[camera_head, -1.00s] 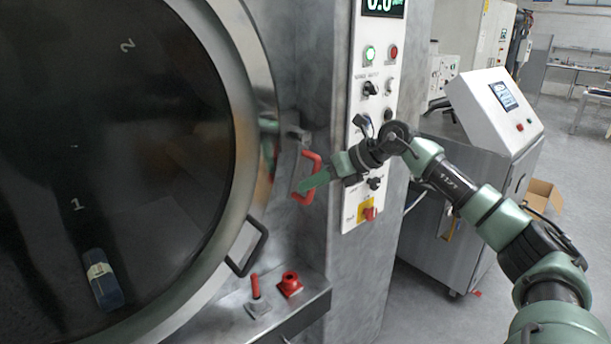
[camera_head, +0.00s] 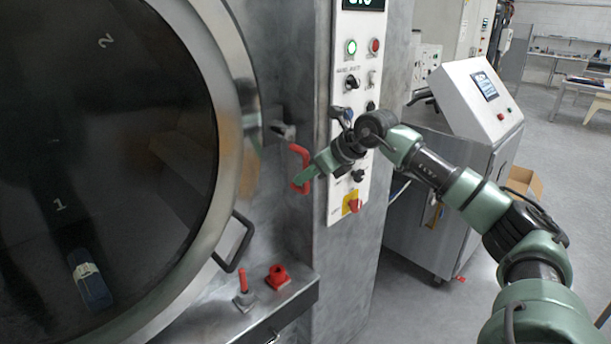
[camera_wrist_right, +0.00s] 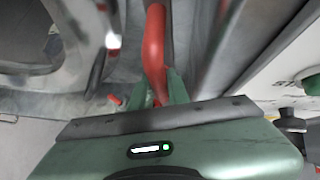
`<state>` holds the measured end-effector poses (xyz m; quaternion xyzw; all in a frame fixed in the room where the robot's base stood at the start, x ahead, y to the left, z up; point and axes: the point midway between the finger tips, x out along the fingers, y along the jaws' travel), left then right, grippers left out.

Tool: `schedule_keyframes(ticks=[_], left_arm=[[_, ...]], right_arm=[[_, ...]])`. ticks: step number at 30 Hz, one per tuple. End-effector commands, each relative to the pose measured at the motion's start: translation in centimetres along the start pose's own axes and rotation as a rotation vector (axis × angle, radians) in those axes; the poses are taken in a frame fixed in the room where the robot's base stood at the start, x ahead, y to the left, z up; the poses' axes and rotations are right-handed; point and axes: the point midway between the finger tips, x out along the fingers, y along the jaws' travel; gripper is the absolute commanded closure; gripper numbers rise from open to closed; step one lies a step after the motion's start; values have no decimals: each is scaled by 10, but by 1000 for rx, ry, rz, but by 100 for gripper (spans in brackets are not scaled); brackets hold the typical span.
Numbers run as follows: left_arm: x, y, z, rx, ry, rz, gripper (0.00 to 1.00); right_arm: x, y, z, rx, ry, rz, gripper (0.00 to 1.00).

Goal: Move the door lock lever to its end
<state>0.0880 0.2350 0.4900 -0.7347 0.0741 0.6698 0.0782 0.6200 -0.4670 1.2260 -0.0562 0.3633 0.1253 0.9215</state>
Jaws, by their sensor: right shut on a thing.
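The door lock lever is a red, bracket-shaped handle (camera_head: 304,157) on the grey machine wall, between the round door and the white control panel. My right gripper (camera_head: 304,174) reaches it from the right, with its green fingers across the lower half of the handle. In the right wrist view the red bar (camera_wrist_right: 154,45) runs down between the two fingers (camera_wrist_right: 160,88), which are shut on it. The fingers hide part of the bar. My left gripper is not in view.
The big round door (camera_head: 236,75) with dark glass fills the left. Its black handle (camera_head: 245,243) sticks out below the lever. A ledge (camera_head: 262,312) carries a red-handled part (camera_head: 243,284) and a red knob (camera_head: 278,275). The control panel (camera_head: 342,120) stands close beside my right wrist.

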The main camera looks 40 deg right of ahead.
Motion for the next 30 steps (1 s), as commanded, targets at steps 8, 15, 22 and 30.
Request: schedule_keyframes(ticks=[8,15,22,30], left_arm=[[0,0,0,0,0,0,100],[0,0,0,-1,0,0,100],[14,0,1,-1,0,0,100],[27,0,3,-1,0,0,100]], right_arm=[[0,-1,-2,-2,6,-2,62],[-1,-1,-1,-1,2,-2,62],[-25,-2,-3,-2,-1,-5,62],[-68,-2,-2,0,2,-3,62]])
